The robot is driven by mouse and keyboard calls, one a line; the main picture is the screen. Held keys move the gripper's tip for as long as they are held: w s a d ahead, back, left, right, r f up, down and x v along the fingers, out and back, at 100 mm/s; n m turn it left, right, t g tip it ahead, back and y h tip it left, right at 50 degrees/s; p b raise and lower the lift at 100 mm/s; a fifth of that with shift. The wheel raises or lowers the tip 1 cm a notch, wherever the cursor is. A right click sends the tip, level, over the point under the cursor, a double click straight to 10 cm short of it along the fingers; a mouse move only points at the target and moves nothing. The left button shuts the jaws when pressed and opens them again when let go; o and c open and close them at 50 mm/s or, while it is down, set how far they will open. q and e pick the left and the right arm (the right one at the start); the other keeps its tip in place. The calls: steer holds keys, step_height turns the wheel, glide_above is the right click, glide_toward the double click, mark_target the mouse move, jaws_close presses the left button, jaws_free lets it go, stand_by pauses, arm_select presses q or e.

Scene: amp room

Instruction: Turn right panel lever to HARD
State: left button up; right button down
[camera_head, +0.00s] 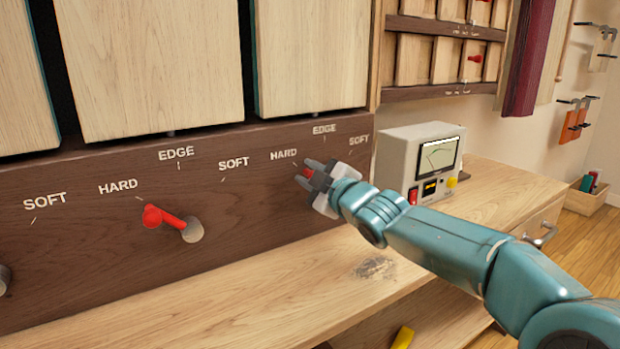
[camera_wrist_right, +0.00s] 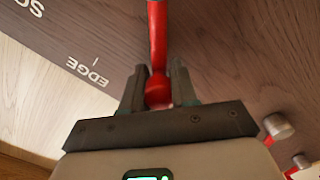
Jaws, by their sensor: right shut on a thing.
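The right panel lever is red (camera_head: 308,173) and sits on the dark brown board under the HARD, EDGE and SOFT marks. In the head view my right gripper (camera_head: 318,177) covers most of it, near and below the HARD mark (camera_head: 283,155). The lever's pivot is hidden there. In the right wrist view the lever's red shaft (camera_wrist_right: 157,45) runs up from its rounded end, which lies between the two fingers of my right gripper (camera_wrist_right: 157,88). The gripper is shut on that end. My left gripper is not in view.
Another red lever (camera_head: 165,218) left of mine points toward its own HARD mark (camera_head: 118,187). A grey meter box (camera_head: 400,150) stands right of the board, close to my right arm. The wooden bench (camera_head: 270,290) is clear in front. Pale panels (camera_head: 150,70) rise above the board.

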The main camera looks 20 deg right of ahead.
steer(key=shift+a, duration=0.1)
stand_by(0.4)
steer(key=c, duration=0.9)
jaws_free()
steer(key=shift+f, duration=0.1)
steer(key=shift+o, duration=0.2)
steer(key=s+d+p, duration=0.1)
steer(key=s+d, duration=0.1)
steer(key=s, duration=1.4)
steer(key=shift+d, duration=0.15)
steer(key=shift+s, duration=0.1)
